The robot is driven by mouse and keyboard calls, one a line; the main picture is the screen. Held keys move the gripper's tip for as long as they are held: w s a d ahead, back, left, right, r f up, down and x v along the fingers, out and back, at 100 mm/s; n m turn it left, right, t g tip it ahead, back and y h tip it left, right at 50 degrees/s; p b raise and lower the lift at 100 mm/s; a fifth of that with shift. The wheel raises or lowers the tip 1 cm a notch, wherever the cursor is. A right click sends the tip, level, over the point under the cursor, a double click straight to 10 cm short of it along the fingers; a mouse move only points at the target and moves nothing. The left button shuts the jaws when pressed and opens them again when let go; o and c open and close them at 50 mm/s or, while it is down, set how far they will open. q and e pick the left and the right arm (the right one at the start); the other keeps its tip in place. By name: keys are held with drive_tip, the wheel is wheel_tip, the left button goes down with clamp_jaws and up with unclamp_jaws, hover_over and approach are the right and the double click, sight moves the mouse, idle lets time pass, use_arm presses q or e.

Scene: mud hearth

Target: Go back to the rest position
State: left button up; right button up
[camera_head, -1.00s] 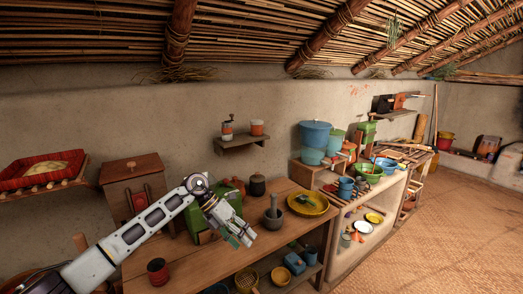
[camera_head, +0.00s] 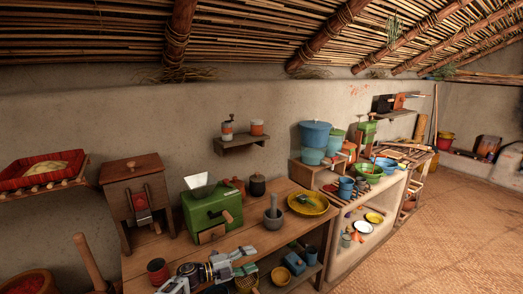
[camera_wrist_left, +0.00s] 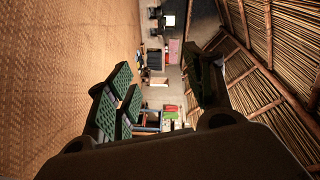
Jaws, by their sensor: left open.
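My left gripper (camera_head: 240,262) is low in the head view, in front of the wooden table's (camera_head: 161,253) front edge. Its fingers point right and it holds nothing. In the left wrist view its green-padded fingers (camera_wrist_left: 160,95) are spread wide apart, with only the far room between them. My right gripper is not in view.
On the table stand a green box-shaped mill (camera_head: 203,207), a red-brown cup (camera_head: 157,271), a mortar (camera_head: 273,216) and a yellow plate (camera_head: 311,203). Open woven floor (camera_head: 430,235) lies at the right.

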use_arm(q)
drive_tip(key=s+a+f+n+t+y, duration=0.25)
drive_tip(key=a+f+n, duration=0.2)
drive_tip(key=f, duration=0.55)
drive_tip(key=s+a+f+n+t+y, duration=0.1)
drive_tip(key=s+a+f+n+y, duration=0.4)
drive_tip(key=f, duration=0.4)
drive_tip(key=s+a+f+n+t+y, duration=0.25)
drive_tip(key=f+n, duration=0.35)
drive_tip(key=f, duration=0.4)
drive_tip(key=s+a+f+n+g+y, duration=0.2)
drive_tip(key=s+a+f, duration=0.1)
drive_tip(key=s+f, duration=0.45)
drive_tip(key=s+a+f+n+g+y, duration=0.2)
drive_tip(key=s+a+f+n, duration=0.15)
drive_tip(key=s+f, duration=0.35)
drive_tip(key=s+a+f+n+g, duration=0.1)
drive_tip(key=s+f+g, duration=0.1)
drive_tip(key=s, duration=1)
drive_tip(key=s+a+f+n+g+y, duration=0.1)
drive_tip(key=s+f, duration=0.4)
drive_tip(key=s, duration=0.7)
drive_tip(key=s+a+f+n+g, duration=0.1)
drive_tip(key=s+f+g, duration=0.3)
drive_tip(key=s, duration=0.8)
drive_tip(key=shift+s+n+g+y, duration=0.3)
drive_tip(key=shift+n+g+y, duration=0.15)
drive_tip(key=shift+n, duration=0.25)
